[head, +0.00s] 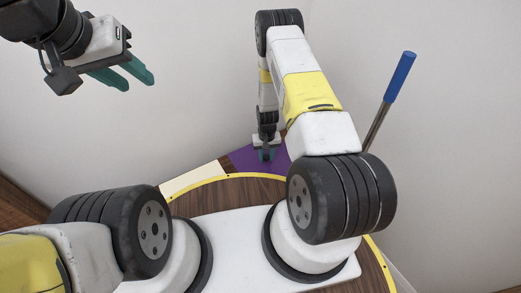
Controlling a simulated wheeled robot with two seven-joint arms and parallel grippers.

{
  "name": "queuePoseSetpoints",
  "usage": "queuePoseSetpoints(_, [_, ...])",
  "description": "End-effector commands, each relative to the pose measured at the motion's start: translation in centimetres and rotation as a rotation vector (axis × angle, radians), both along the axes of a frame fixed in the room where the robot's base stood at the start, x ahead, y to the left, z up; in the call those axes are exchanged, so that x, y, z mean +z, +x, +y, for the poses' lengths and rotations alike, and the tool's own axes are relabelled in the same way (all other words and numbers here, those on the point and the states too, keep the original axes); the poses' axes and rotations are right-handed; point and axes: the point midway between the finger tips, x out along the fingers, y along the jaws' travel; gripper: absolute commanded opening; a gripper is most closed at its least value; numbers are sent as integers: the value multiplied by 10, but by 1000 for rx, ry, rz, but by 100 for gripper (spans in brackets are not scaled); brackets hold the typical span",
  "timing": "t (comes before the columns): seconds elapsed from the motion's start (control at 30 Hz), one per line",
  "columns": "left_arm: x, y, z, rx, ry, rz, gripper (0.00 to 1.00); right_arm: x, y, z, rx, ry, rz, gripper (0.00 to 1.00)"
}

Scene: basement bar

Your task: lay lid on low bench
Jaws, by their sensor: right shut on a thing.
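My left gripper (137,84) is raised at the upper left in the head view, its teal fingers apart and nothing between them. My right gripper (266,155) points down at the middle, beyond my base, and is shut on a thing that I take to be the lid. What it holds is too small and covered to make out. A flat purple surface (243,158) shows around and behind its fingertips; I cannot tell whether it is the lid or something below. I cannot make out the low bench for certain.
A rod with a blue handle (401,76) leans at the right, close to my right arm. Pale walls (200,90) close off the back and the right.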

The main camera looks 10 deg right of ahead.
Motion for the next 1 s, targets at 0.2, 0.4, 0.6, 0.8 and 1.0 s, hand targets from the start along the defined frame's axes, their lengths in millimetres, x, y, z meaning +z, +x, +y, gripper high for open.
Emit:
queuePoseSetpoints(0.2, [0, 0, 0, 0, 0, 0, 36, -40, 2, 0, -3, 2, 2, 0])
queuePoseSetpoints(0.4, [0, 0, 0, 0, 0, 0, 36, -66, 3, 0, -3, 2, 0, 0])
queuePoseSetpoints(0.6, [0, 0, 0, 0, 0, 0, 36, -91, 2, 0, -3, 2, 1, 0])
queuePoseSetpoints(0.8, [0, 0, 0, 0, 0, 0, 36, -110, 3, 0, -2, 2, -1, 0])
queuePoseSetpoints(1.0, [0, 0, 0, 0, 0, 0, 36, -110, 3, 0, -3, 1, -1, 0])
